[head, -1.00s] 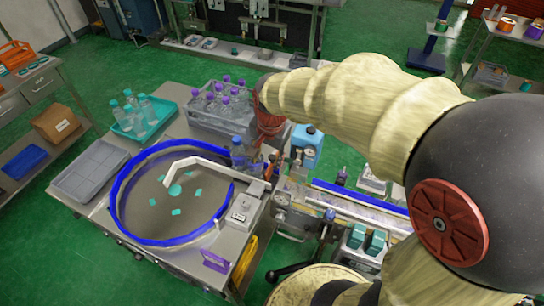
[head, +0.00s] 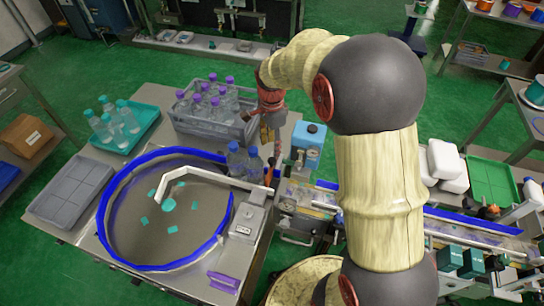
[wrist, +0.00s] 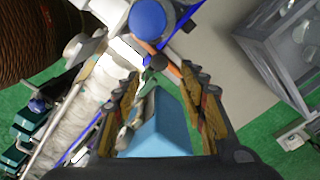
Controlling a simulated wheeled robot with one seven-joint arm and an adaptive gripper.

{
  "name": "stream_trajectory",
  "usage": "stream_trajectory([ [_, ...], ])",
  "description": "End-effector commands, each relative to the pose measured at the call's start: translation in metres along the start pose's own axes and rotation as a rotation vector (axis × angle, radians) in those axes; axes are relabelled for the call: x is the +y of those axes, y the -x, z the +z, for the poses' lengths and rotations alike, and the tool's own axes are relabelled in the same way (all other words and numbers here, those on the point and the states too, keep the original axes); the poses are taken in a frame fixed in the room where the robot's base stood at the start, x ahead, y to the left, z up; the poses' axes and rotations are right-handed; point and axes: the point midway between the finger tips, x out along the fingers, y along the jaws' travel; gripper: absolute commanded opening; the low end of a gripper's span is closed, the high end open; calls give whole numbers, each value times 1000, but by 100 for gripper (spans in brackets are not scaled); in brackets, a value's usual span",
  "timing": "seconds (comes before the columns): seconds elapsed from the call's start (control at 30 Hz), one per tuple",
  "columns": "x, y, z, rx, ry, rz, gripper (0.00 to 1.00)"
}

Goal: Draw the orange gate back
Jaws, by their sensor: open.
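An orange bar that looks like the gate (head: 269,174) stands beside the two blue-capped bottles (head: 245,163), where the round table meets the conveyor. In the wrist view, part of an orange bar (wrist: 184,72) shows just past the fingertips, near a dark knob. My gripper (head: 269,140) points down above this spot, behind the bottles. In the wrist view my gripper (wrist: 160,80) is open, its two fingers apart. The blue box (wrist: 160,132) shows between and below the fingers. I cannot tell whether a finger touches the bar.
A blue-rimmed round table (head: 112,205) lies left of the bottles. A grey crate (head: 197,126) of purple-capped bottles stands behind. The blue box with a gauge (head: 308,143) is close on the gripper's right. The conveyor (head: 470,236) runs right, partly behind my arm.

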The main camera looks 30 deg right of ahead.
Motion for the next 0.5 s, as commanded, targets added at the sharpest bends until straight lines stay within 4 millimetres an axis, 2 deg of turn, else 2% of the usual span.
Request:
stream_trajectory([
  [0.3, 1, -48, 0, 0, 1, 2, 42],
  [0.5, 0, -69, 0, 0, 2, 1, 42],
])
